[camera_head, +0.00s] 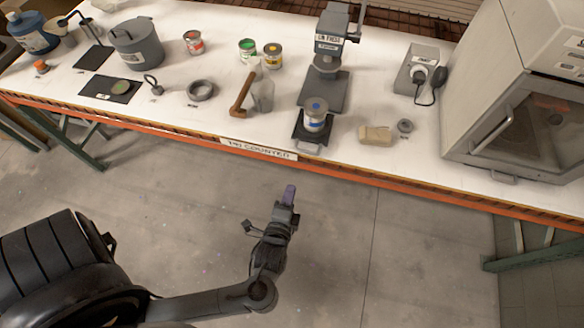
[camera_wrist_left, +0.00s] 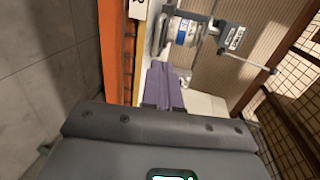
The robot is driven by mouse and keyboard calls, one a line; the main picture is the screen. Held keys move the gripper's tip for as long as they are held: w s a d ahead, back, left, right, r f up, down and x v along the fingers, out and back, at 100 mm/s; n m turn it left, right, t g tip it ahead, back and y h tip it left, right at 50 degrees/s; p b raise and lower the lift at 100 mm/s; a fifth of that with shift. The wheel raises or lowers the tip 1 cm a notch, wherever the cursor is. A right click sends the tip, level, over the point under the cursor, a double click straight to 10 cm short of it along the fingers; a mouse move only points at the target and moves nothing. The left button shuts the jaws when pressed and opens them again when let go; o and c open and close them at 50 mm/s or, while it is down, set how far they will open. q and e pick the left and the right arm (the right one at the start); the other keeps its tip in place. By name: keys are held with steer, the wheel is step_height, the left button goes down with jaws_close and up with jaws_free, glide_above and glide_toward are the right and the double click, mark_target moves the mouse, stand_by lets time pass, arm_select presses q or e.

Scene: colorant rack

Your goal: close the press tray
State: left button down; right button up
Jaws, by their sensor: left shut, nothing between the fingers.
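The press (camera_head: 327,62) stands at the back middle of the white counter. Its tray (camera_head: 311,131) is pulled out toward the counter's front edge, with a grey handle (camera_head: 307,149) at its front. A can with a blue-dotted lid (camera_head: 315,115) stands on the tray. In the left wrist view the can (camera_wrist_left: 187,32) shows near the press, past the fingers. My left gripper (camera_head: 289,193) is shut and empty, in front of the counter and below the tray, apart from it. Its purple fingers (camera_wrist_left: 162,85) show together in the left wrist view. My right gripper is not in view.
A wooden-handled brush (camera_head: 242,95) lies left of the tray. A tan block (camera_head: 375,135) and a small grey ring (camera_head: 405,126) lie to its right. A large grey cabinet (camera_head: 462,85) stands at the right. The orange counter edge (camera_head: 350,172) lies between my arm and the tray.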

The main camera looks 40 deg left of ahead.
arm_select(q)
steer(key=b+x, duration=0.1)
steer(key=x, duration=1.3)
steer(key=shift+w+f+b, duration=0.2)
steer(key=shift+w+b, duration=0.05)
steer(key=shift+b, duration=0.15)
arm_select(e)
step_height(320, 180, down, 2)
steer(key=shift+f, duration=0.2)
